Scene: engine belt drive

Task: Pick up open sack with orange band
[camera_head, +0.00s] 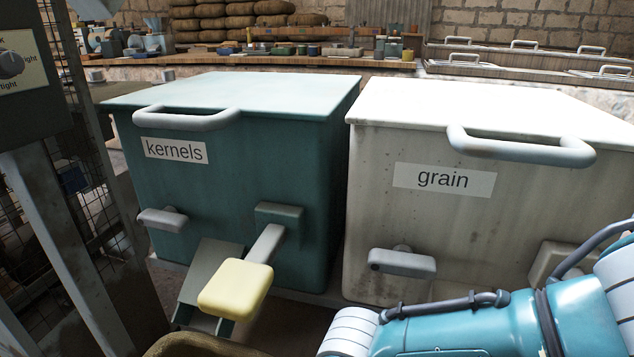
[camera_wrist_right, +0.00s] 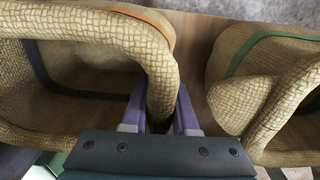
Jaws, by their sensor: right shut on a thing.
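The open sack with the orange band (camera_wrist_right: 140,28) is a woven tan sack on the left of the right wrist view. Its orange band shows near the top, and its dark, hollow inside is partly visible. My right gripper (camera_wrist_right: 160,108) is shut on the thick rolled rim of this sack, with one purple finger on each side. The sack's base is out of view, so I cannot tell whether it is lifted. In the head view my right arm crosses the lower right, but its gripper is out of frame. My left gripper is in neither view.
A second open sack with a green band (camera_wrist_right: 232,95) stands close on the right in the wrist view. In the head view, a teal kernels bin (camera_head: 240,130) and a white grain bin (camera_head: 400,225) stand ahead. A yellow-ended lever (camera_head: 235,290) juts forward. A woven rim (camera_head: 195,346) shows below.

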